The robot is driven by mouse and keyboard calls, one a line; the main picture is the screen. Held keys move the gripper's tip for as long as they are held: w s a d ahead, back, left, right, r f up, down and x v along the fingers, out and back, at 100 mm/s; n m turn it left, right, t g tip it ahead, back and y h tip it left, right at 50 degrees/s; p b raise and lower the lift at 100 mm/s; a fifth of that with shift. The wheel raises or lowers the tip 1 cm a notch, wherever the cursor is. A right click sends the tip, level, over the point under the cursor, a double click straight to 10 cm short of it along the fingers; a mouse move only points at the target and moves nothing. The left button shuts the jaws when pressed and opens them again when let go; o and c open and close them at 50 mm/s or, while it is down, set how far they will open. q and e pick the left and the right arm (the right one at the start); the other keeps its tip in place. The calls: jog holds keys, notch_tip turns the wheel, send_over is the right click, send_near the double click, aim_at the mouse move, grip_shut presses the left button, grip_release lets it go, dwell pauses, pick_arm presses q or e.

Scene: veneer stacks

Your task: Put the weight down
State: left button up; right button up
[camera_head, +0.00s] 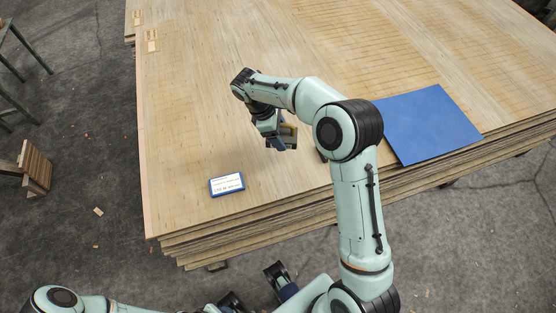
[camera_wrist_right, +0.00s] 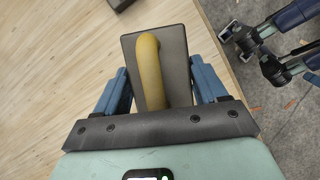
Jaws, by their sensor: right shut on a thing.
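My right gripper (camera_head: 272,127) is over the veneer stack (camera_head: 190,130), left of my arm's elbow in the head view. It is shut on the weight (camera_head: 290,134), of which only a small tan and dark part shows there. In the right wrist view the weight (camera_wrist_right: 178,50) is a dark rectangular block with a yellow handle (camera_wrist_right: 151,70), between the two blue fingers of the gripper (camera_wrist_right: 160,82). I cannot tell whether its underside touches the veneer. My left gripper (camera_head: 253,285) is open and empty off the stack's front edge; it also shows in the right wrist view (camera_wrist_right: 256,54).
A blue-edged label card (camera_head: 227,184) lies near the stack's front left corner. A blue sheet (camera_head: 430,125) lies at the right. A dark object (camera_head: 321,156) is partly hidden behind my right arm. Small tags (camera_head: 152,41) lie at the far left. Bare veneer surrounds the right gripper.

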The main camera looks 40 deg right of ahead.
aim_at(284, 166)
notch_tip(284, 166, down, 16)
jog(key=shift+r+b, duration=0.1)
jog(key=shift+b, duration=0.6)
jog(key=shift+f, duration=0.2)
jog(key=o, duration=1.6)
jog(key=shift+c, duration=0.2)
jog(key=shift+r, duration=0.3)
jog(key=p+v, duration=0.1)
jog(key=v, duration=1)
jog(key=shift+r, duration=0.35)
